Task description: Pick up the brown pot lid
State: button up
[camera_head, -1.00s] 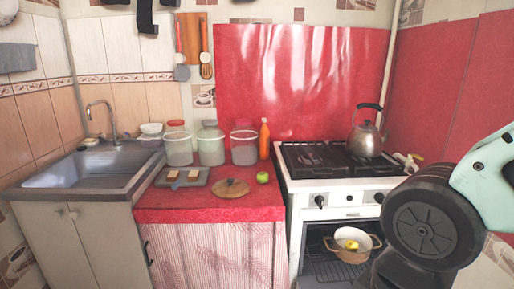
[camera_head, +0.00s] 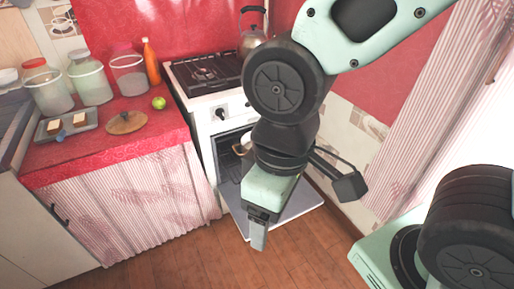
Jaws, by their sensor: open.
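The brown pot lid (camera_head: 126,123) is a round wooden-looking disc with a small knob on top. It lies flat on the red counter (camera_head: 165,130), near the front edge, left of the stove. My gripper (camera_head: 257,240) hangs low in front of the stove, to the right of and below the lid, well apart from it. Its fingers point down and it is open, with nothing seen in it. My arm hides part of the stove and oven.
A green apple (camera_head: 159,103) sits right of the lid, and a grey tray (camera_head: 67,125) with bread pieces left of it. Jars (camera_head: 90,80) and an orange bottle (camera_head: 151,62) stand behind. The oven door (camera_head: 300,205) is open. A kettle (camera_head: 252,38) stands on the stove.

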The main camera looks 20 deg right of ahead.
aim_at(124, 123)
jog(key=z, duration=0.4)
jog(key=i+j+u, duration=0.25)
jog(key=i+j, duration=0.15)
jog(key=i+j+u, duration=0.25)
jog(key=i+j, duration=0.15)
jog(key=i+j+u, duration=0.25)
jog(key=i, duration=0.2)
jog(key=i+j+u, duration=0.3)
jog(key=i, duration=0.15)
jog(key=l, duration=0.1)
